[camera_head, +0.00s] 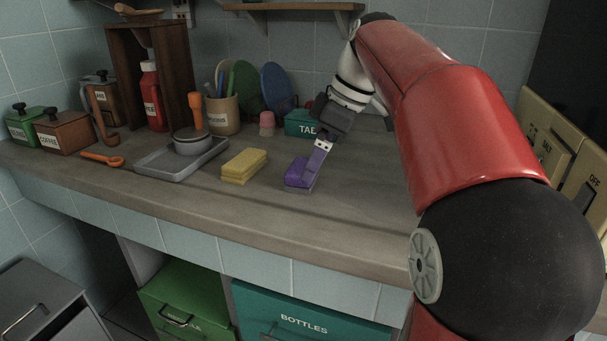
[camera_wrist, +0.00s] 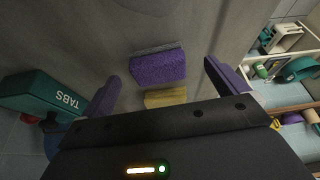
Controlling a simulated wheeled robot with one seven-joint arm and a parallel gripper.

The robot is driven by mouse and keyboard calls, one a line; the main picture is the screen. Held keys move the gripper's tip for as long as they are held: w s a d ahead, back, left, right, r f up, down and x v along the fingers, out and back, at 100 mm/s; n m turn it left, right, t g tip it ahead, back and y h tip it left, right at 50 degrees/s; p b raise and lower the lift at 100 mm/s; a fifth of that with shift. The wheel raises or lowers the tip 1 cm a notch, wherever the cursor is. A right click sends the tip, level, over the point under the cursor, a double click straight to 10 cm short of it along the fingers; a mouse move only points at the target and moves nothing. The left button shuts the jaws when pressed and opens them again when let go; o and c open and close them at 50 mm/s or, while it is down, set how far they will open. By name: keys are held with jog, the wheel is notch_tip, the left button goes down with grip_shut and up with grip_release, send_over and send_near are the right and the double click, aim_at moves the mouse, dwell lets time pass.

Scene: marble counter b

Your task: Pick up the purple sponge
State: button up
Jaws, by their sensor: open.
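The purple sponge (camera_head: 297,172) lies on the counter, right of the yellow sponge (camera_head: 243,166). In the wrist view the purple sponge (camera_wrist: 158,67) shows its purple face and a grey layer along one edge. The yellow sponge (camera_wrist: 166,97) shows just beyond it, partly hidden by my gripper body. My gripper (camera_head: 308,172) is low at the purple sponge in the head view, and its purple finger overlaps the sponge there. In the wrist view my gripper (camera_wrist: 160,80) has its two fingers wide apart, with the sponge in the gap and touching neither finger.
A teal TABS box (camera_wrist: 45,92) stands near my gripper. A grey tray (camera_head: 180,158) with a pot (camera_head: 191,143) is left of the yellow sponge. A utensil crock (camera_head: 222,115) and plates stand behind. The counter's front strip (camera_head: 250,205) is clear.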

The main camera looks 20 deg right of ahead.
jog(key=x, duration=0.4)
jog(key=shift+w, duration=0.3)
jog(key=c, duration=1.1)
